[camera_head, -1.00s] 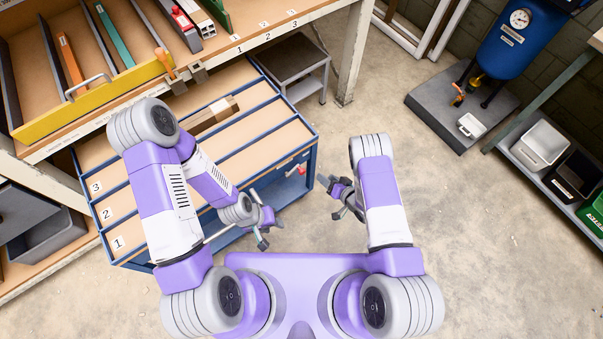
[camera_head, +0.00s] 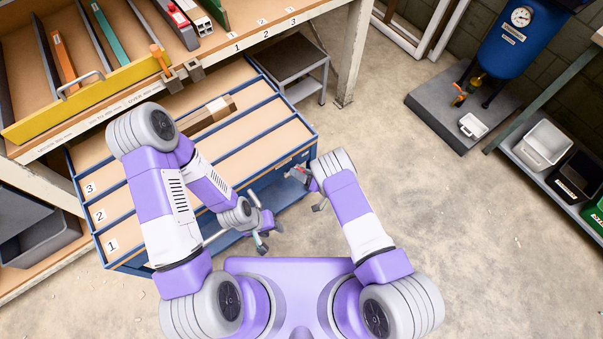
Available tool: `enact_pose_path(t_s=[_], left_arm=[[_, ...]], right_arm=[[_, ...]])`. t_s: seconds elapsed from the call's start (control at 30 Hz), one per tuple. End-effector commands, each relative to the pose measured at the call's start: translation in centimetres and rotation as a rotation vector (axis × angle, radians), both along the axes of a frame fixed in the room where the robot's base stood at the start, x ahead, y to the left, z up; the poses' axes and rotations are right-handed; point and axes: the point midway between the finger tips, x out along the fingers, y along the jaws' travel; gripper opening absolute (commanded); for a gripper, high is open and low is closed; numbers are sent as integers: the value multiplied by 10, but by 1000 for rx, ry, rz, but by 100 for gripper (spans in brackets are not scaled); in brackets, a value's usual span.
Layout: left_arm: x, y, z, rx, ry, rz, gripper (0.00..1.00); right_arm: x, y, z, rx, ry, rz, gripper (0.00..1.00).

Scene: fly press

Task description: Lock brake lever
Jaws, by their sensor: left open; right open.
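A small red lever (camera_head: 295,172) sits low on the right end of the blue cart (camera_head: 275,180); I take it to be the brake lever. It is small and partly covered, so its exact position is unclear. My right gripper (camera_head: 309,187) is open, right beside the red lever; I cannot tell whether they touch. My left gripper (camera_head: 264,236) is open and empty, in front of the cart's near side, lower and to the left of the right gripper.
A workbench (camera_head: 225,50) with a yellow-fronted tray (camera_head: 90,95) stands behind the cart. A blue tank (camera_head: 515,45) stands at the far right. The floor right of my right arm is clear.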

Motion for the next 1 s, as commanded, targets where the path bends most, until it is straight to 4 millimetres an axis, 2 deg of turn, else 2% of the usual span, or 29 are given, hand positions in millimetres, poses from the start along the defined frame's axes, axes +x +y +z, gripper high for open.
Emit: enact_pose_path(t_s=[0.13,0.47,0.77,1.0], left_arm=[[0,0,0,0,0,0,43],[0,0,0,0,0,0,43],[0,0,4,0,0,0,43],[0,0,15,0,0,0,43]], right_arm=[[0,0,0,0,0,0,52],[0,0,0,0,0,0,2],[-1,0,3,-21,-15,-2,0],[-3,2,10,-116,-84,-3,0]])
